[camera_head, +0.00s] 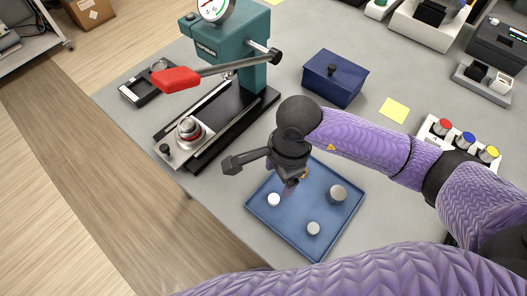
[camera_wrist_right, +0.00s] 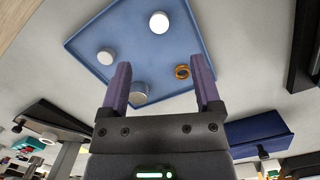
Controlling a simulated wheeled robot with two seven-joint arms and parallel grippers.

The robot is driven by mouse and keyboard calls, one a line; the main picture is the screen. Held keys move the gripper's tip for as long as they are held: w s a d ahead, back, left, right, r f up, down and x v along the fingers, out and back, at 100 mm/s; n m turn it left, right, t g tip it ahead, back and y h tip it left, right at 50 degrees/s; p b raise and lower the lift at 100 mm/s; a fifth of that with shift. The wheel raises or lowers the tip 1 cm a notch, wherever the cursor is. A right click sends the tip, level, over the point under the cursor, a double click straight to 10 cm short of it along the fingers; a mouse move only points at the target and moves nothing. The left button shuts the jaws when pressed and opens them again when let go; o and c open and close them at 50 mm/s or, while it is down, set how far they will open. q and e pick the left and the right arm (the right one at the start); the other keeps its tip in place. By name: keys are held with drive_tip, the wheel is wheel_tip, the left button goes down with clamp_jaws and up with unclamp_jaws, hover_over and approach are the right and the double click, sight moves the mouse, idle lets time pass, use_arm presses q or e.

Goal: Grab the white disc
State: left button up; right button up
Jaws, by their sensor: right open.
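The white disc (camera_head: 274,199) lies flat at the left side of the blue tray (camera_head: 328,250). In the right wrist view the white disc (camera_wrist_right: 159,22) is near the top, beyond the fingertips. My right gripper (camera_head: 290,189) hangs over the tray, just right of the white disc in the head view. Its fingers (camera_wrist_right: 160,62) are apart with nothing between them. It is not clear how high the tips are above the tray. My left gripper is not in view.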

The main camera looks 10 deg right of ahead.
sight(274, 198)
drive_tip(key=shift+w+a+f, duration=0.15)
drive_tip(key=shift+w+f, duration=0.05)
drive_tip(key=shift+f, duration=0.85)
drive_tip(key=shift+s+a+f+b, duration=0.1)
drive_tip(key=shift+s+f+b, duration=0.15)
drive_tip(key=shift+f, duration=0.4)
drive_tip(key=shift+s+f+b, duration=0.15)
drive_tip(key=shift+s+f, duration=0.15)
drive_tip(key=shift+f, duration=0.3)
wheel_tip(274, 198, down, 5)
drive_tip(key=shift+f+b, duration=0.1)
drive_tip(key=shift+b, duration=0.25)
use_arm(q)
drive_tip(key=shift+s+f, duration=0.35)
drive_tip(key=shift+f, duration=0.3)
use_arm(e)
drive_tip(key=shift+w, duration=0.1)
drive_tip(key=shift+c, duration=1)
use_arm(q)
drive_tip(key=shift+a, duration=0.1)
use_arm(e)
clamp_jaws()
